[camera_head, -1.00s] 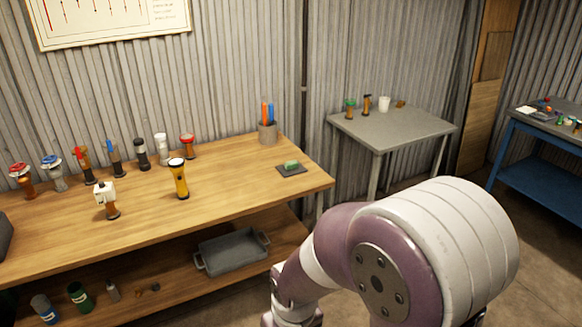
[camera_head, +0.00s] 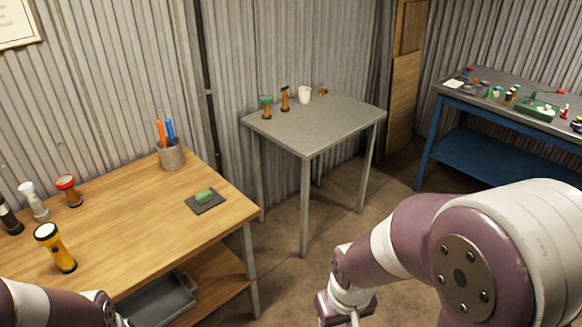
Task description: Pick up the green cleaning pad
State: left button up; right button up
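The green cleaning pad (camera_head: 204,196) is a small green block. It lies on a dark square mat (camera_head: 206,206) near the right end of the wooden workbench (camera_head: 130,225). My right arm comes in from the lower right, and its wrist reaches the bottom edge, over the floor to the right of the bench. Its gripper fingers are not clearly seen. My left arm shows at the lower left corner, in front of the bench, with its gripper out of frame. Neither arm is near the pad.
A grey cup with pens (camera_head: 171,154) stands behind the pad. A yellow flashlight (camera_head: 56,248) and other flashlights stand to the left. A grey tray (camera_head: 155,302) sits on the lower shelf. A grey table (camera_head: 318,118) and blue workbench (camera_head: 500,95) stand farther right, with open floor between.

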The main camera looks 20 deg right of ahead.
aim_at(201, 198)
jog(key=i+l+z, duration=0.4)
jog(key=i+z, duration=0.4)
jog(key=i, duration=0.15)
jog(key=i+z, duration=0.45)
jog(key=i+u, duration=0.2)
jog(key=u, duration=0.2)
jog(key=i+l+u, duration=0.15)
jog(key=u, duration=0.2)
jog(key=i+l+u, duration=0.2)
jog(key=u, duration=0.2)
jog(key=i+l+u, duration=0.2)
jog(key=u, duration=0.2)
jog(key=i+u, duration=0.1)
jog(key=u, duration=0.35)
jog(key=i+l+u, duration=0.1)
jog(key=u, duration=0.35)
jog(key=l+u, duration=0.1)
jog(key=u, duration=0.4)
jog(key=i+l+u, duration=0.1)
jog(key=u, duration=0.35)
jog(key=l+u, duration=0.2)
jog(key=u, duration=0.25)
jog(key=l+u, duration=0.15)
jog(key=u, duration=0.3)
jog(key=l+u, duration=0.2)
jog(key=u, duration=0.25)
jog(key=l+u, duration=0.3)
jog(key=i+j, duration=0.05)
